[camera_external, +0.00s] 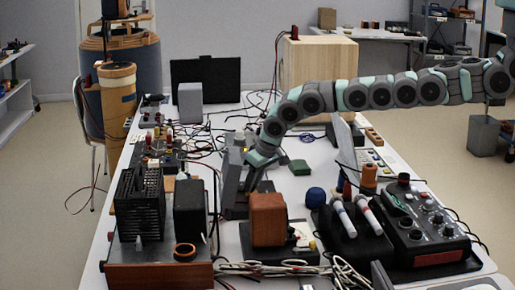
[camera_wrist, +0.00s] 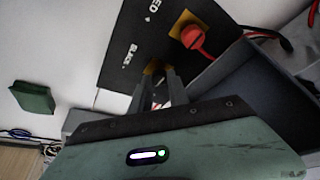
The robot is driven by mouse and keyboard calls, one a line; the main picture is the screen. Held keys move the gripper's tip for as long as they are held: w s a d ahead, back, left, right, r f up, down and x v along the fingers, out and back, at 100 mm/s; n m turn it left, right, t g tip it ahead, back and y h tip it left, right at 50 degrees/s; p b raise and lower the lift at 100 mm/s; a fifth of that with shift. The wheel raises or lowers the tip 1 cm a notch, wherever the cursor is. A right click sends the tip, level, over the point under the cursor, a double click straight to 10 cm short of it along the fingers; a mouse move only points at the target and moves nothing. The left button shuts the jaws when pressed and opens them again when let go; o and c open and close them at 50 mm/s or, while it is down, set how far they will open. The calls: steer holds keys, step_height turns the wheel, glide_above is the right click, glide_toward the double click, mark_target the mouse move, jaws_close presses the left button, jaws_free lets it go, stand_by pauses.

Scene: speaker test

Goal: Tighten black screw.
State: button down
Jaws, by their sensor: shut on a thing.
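In the wrist view a black panel (camera_wrist: 140,40) carries white lettering that reads BLACK and ends in ED at its top edge. A red screw terminal (camera_wrist: 194,38) with a red lead sits on a yellow patch at the right. My gripper (camera_wrist: 155,76) is at the second yellow patch, beside the word BLACK. Its two fingers are shut on the black screw (camera_wrist: 155,68), which they mostly hide. In the external view my gripper (camera_external: 250,184) points down at the grey device (camera_external: 232,180) mid-table; the screw cannot be made out there.
A green block (camera_external: 300,167) lies just right of the gripper and shows in the wrist view (camera_wrist: 33,97). A brown box (camera_external: 267,220) and black units (camera_external: 190,208) stand in front. Loose cables lie around. A wooden cabinet (camera_external: 318,62) stands behind.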

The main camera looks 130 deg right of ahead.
steer(key=c, duration=1.3)
jaws_free()
steer(key=shift+o, duration=0.2)
steer(key=shift+r, duration=0.15)
steer(key=p+v, duration=0.2)
steer(key=p, duration=0.1)
steer(key=shift+w+r, duration=0.1)
steer(key=shift+r, duration=0.15)
steer(key=shift+a+r+p, duration=0.2)
steer(key=shift+a+p, duration=0.05)
steer(key=shift+p, duration=0.05)
steer(key=v, duration=0.7)
steer(key=shift+r, duration=0.25)
steer(key=shift+a, duration=0.1)
steer(key=shift+r+p, duration=0.15)
steer(key=shift+p, duration=0.15)
